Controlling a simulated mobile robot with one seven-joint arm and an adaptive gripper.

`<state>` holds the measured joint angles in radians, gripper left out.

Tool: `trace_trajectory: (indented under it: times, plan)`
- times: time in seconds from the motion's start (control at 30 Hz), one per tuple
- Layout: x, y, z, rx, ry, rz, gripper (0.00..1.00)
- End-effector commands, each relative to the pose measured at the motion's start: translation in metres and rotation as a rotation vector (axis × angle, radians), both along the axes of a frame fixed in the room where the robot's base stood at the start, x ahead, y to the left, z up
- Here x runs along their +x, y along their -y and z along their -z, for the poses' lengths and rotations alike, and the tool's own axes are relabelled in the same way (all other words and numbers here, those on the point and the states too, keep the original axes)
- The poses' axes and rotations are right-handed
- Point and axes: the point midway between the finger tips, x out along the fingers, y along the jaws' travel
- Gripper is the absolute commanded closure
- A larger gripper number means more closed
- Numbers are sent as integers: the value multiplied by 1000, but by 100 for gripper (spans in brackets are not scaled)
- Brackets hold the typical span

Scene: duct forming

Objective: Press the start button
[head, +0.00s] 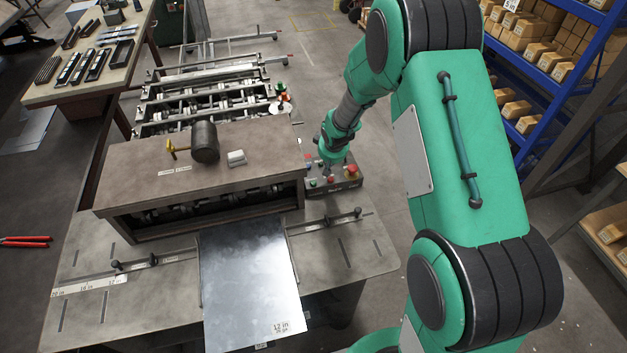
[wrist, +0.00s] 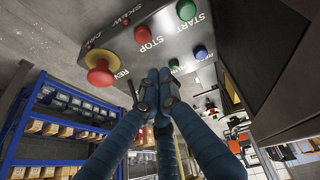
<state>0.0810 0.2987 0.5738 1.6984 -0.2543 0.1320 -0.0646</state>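The control box (head: 345,186) with coloured buttons stands at the right end of the machine. In the wrist view its face (wrist: 150,15) fills the top. A green button (wrist: 186,10) sits near the top edge beside the lettering START. A red button (wrist: 142,33) is by STOP, and a large red knob on a yellow base (wrist: 100,70) is at left. My gripper (wrist: 160,78) is shut and empty, its dark fingertips together in front of the box's lower edge. In the head view my gripper (head: 331,158) hangs over the box; I cannot tell whether it touches.
A blue button (wrist: 173,63) and another green button (wrist: 200,53) lie close to the fingertips. A mallet (head: 205,142) rests on the machine cover. A metal sheet (head: 247,280) lies across the machine front. Blue shelving (head: 570,85) stands to the right.

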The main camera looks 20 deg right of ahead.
Motion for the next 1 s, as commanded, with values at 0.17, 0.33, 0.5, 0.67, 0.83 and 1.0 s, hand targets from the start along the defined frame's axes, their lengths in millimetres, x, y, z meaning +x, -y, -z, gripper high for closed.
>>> trace_trajectory:
  times: [0.17, 0.33, 0.5, 0.67, 0.83, 1.0]
  plan:
    - [1, 0, -13, 62, 110, 59, 100]
    - [0, -12, -26, 165, 202, 97, 100]
    - [-9, -31, -38, 293, 259, 123, 100]
    - [-18, -49, -47, 399, 283, 136, 100]
    - [-24, -61, -51, 463, 288, 143, 100]
    - [-26, -64, -52, 480, 288, 145, 100]
